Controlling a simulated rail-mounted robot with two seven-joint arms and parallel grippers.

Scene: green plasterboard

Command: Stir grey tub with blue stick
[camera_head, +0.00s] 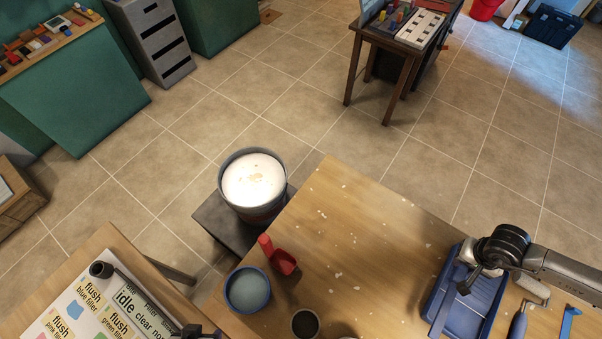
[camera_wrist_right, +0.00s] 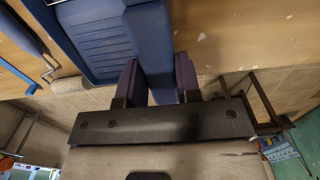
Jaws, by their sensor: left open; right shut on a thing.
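A large grey tub (camera_head: 225,183) of white, foamy-looking stuff stands on a dark low stand, past the table's far left corner. My right gripper (camera_head: 468,283) is at the ridged blue tray (camera_head: 437,307) on the right of the table.
On the wooden table (camera_head: 380,215) are a red scoop (camera_head: 283,262), a blue-rimmed tub (camera_head: 232,289), a small dark-filled cup (camera_head: 305,323) and a blue roller handle (camera_head: 518,324). A label board (camera_head: 70,310) lies on the left table. The table's middle is clear.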

